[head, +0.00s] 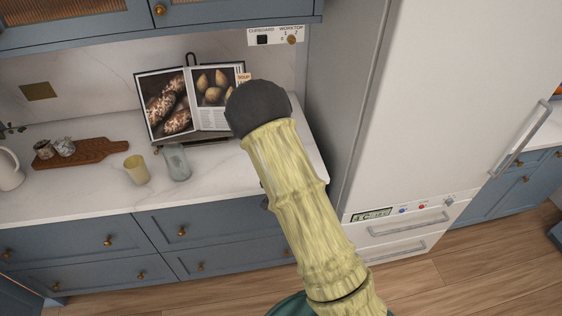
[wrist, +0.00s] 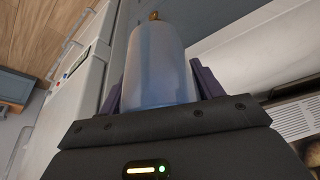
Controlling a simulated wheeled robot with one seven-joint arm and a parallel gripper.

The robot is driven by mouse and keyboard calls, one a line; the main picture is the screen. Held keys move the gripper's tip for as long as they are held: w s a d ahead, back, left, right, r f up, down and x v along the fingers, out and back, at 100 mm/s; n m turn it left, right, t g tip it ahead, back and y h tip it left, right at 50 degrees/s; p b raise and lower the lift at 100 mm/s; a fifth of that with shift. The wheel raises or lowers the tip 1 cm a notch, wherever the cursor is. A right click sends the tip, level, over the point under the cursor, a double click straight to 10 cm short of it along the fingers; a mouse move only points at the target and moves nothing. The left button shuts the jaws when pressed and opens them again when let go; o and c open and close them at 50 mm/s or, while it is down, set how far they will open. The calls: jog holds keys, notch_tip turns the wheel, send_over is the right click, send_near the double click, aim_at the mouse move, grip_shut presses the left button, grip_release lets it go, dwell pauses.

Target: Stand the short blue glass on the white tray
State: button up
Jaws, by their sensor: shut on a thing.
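My gripper (wrist: 158,84) shows in the wrist view, with a purple finger on each side of a translucent pale blue glass (wrist: 160,60). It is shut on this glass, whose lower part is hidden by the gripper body. In the head view my arm hides the gripper and the held glass. Another blue-grey glass (head: 176,162) stands upright on the worktop, beside a yellow glass (head: 137,169). I cannot see the white tray in either view.
An open cookbook (head: 212,112) on a stand is at the back of the worktop (head: 85,190). A wooden board (head: 95,152) with small jars lies to the left. A tall white fridge (head: 440,110) stands at the right. Blue wall cupboards (head: 120,28) hang above.

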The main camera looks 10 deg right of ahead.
jog(key=s+d+f+b, duration=0.1)
jog(key=s+f+b, duration=0.4)
jog(key=f, duration=0.7)
jog(key=s+d+f+b, duration=0.2)
jog(key=s+f+b, duration=0.2)
jog(key=s+f, duration=0.4)
notch_tip(320, 180, down, 5)
jog(key=shift+s+f+m+b, duration=0.2)
jog(key=shift+m+b, duration=0.1)
jog(key=shift+b, duration=0.1)
jog(key=shift+w+d, duration=0.1)
